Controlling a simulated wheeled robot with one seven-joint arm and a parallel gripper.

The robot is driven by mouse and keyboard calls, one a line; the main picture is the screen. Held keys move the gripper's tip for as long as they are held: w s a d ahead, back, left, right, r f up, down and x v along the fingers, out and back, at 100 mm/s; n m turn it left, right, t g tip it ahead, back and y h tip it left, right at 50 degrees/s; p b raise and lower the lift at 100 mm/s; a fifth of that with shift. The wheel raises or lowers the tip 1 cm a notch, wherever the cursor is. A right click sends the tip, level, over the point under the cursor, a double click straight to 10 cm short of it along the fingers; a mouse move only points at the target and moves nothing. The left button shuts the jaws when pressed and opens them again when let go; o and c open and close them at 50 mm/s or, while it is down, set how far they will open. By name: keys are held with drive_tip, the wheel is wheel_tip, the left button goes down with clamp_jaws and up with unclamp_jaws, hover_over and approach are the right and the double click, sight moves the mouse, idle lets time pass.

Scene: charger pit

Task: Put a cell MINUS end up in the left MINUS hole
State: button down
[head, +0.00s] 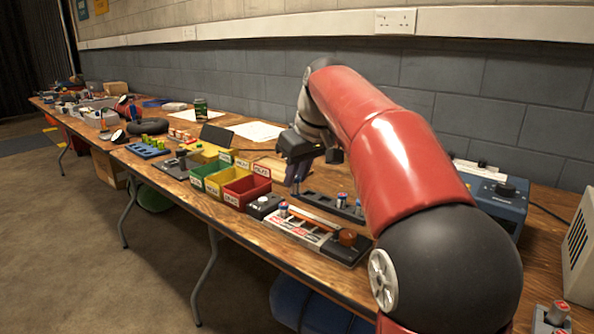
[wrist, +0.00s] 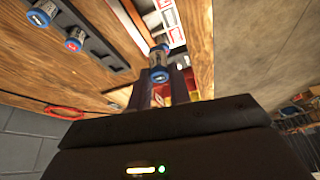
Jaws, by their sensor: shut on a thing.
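My gripper (head: 297,188) hangs above the left end of the charger, its fingers pointing down. It is shut on a cell (wrist: 159,64) with a silver body and blue ends, seen between the fingertips in the wrist view. Its end marks are too small to read. The charger (head: 346,252) is a dark block with a red-and-white label panel, on the bench front. A cell (head: 283,210) shows upright at its left end in the head view. I cannot make out the left MINUS hole. Two more cells (wrist: 42,12) (wrist: 76,40) stand in a dark rack (head: 318,201) behind the charger.
A blue power unit (head: 488,195) is at the right. Blue-grey block wall runs behind the bench.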

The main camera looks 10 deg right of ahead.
sight(299, 194)
drive_tip(key=shift+f+b, duration=3)
drive_tip(key=shift+f, duration=0.05)
drive_tip(key=shift+f+b, duration=0.3)
drive_tip(key=shift+f, duration=0.3)
drive_tip(key=shift+f, duration=0.2)
drive_tip(key=c, duration=1.2)
unclamp_jaws()
drive_tip(key=shift+r+p, duration=3.55)
drive_tip(key=shift+p, duration=0.05)
